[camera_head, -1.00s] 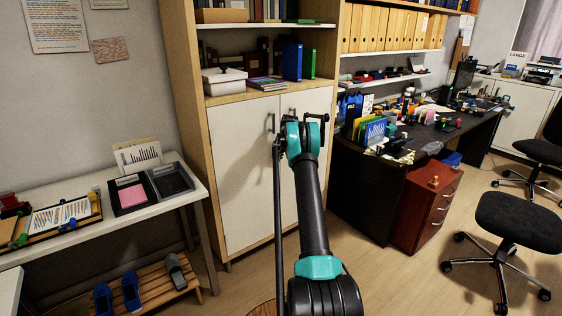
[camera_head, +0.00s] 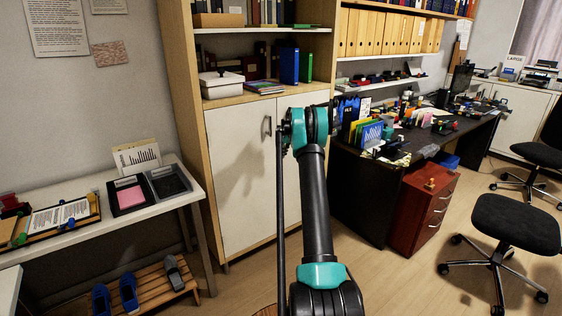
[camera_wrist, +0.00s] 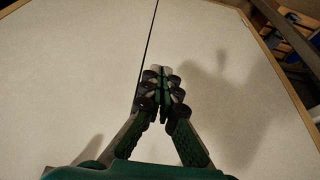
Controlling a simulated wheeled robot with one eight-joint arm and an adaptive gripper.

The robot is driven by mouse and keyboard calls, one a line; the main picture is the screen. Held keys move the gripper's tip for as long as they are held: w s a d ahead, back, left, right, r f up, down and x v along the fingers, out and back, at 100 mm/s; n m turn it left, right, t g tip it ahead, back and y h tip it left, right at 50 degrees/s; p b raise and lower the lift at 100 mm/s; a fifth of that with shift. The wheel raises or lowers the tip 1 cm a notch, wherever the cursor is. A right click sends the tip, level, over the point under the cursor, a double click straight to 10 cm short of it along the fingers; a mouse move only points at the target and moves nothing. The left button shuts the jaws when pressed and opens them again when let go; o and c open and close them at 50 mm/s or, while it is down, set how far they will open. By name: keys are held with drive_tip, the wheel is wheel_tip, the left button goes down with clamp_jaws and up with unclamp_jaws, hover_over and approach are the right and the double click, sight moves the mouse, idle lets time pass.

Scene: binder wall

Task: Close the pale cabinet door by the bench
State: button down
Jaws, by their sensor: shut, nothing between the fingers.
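The pale cabinet's left door (camera_head: 240,175), on the side of the low bench, looks flush with its frame in the head view. Its dark handle (camera_head: 267,126) is near its inner edge. The right door (camera_head: 292,190) is partly hidden behind my arm. In the wrist view the pale door panels (camera_wrist: 235,100) fill most of the picture, with a thin dark seam (camera_wrist: 151,40) between them. My gripper (camera_wrist: 160,74) is shut and empty, in front of the panels close to the seam. Whether its tips touch the panel I cannot tell. In the head view my arm hides it.
A white side table (camera_head: 150,212) with trays and papers stands left of the cabinet, above a low slatted bench (camera_head: 155,290) with shoes. A dark desk (camera_head: 365,185) with a red drawer unit (camera_head: 425,205) stands right. Office chairs (camera_head: 515,225) are farther right.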

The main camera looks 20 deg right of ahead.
drive_tip(key=shift+v, duration=1.55)
